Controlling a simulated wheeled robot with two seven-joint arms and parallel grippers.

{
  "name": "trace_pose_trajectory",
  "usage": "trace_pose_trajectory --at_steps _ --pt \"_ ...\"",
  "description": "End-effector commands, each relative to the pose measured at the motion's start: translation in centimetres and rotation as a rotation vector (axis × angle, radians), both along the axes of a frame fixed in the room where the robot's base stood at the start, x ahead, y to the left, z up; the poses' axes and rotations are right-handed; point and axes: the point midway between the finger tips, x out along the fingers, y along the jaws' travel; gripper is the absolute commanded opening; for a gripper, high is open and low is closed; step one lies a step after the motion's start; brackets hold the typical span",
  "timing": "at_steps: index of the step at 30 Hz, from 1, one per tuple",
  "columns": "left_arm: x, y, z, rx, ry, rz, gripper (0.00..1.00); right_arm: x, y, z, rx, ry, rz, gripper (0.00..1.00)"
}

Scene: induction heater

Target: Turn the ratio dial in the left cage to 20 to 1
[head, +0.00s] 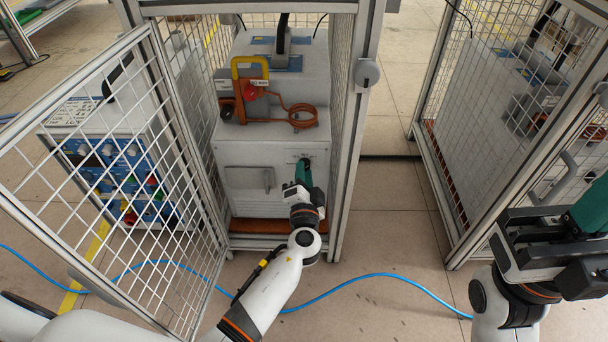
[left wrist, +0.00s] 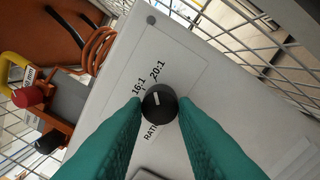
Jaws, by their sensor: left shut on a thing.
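The ratio dial (left wrist: 159,104) is a round black knob with a short white mark, on the white front panel (left wrist: 205,115) of the unit in the left cage. The label 16:1 (left wrist: 138,87) and the label 20:1 (left wrist: 158,71) are printed beside it. I cannot tell exactly which label the mark lines up with. My left gripper (head: 304,171) is shut on the dial, with green fingers on both sides of it in the left wrist view.
The left cage's mesh door (head: 110,180) stands open at left. An orange-and-yellow stand with a coiled orange hose (head: 301,116) sits on the unit. A second cage (head: 480,130) is at right. A blue cable (head: 385,276) crosses the floor.

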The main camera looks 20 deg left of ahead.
Motion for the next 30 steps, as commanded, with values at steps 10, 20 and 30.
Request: trace_pose_trajectory --at_steps 10,20,30 --pt "0.0 -0.1 -0.1 0.006 0.002 -0.003 0.03 0.2 0.1 -0.2 -0.001 0.007 0.000 0.00" --pt "0.0 0.0 0.0 0.004 0.002 -0.001 0.47 0.3 0.1 -0.3 0.000 0.015 0.000 0.00" --pt "-2.8 -0.9 0.0 0.004 0.003 -0.002 0.47 0.1 0.0 0.1 0.004 0.016 0.001 0.00"
